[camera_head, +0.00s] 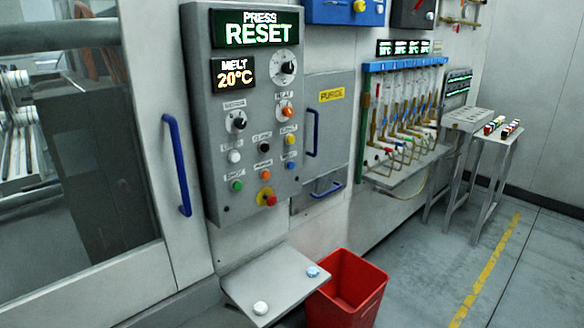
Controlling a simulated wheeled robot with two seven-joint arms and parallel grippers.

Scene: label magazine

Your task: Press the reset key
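A grey control panel (221,118) stands upright left of the middle. Its top display (254,27) reads "PRESS RESET". A lower display (234,74) reads "MELT 20°C". The panel carries a white button (234,156), a black button (264,147), a yellow button (291,139), a green button (237,186), an orange button (264,174) and a blue button (291,165). Their small labels are too blurred to tell which is the reset key. A red mushroom button (270,199) on yellow sits below. Neither gripper is in view.
A blue door handle (177,165) is left of the panel. A sloped shelf (272,284) with a white and a blue button juts out below it. A red bin (346,289) stands beside the shelf. Small tables (497,135) stand at right. Open floor (420,270) lies at lower right.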

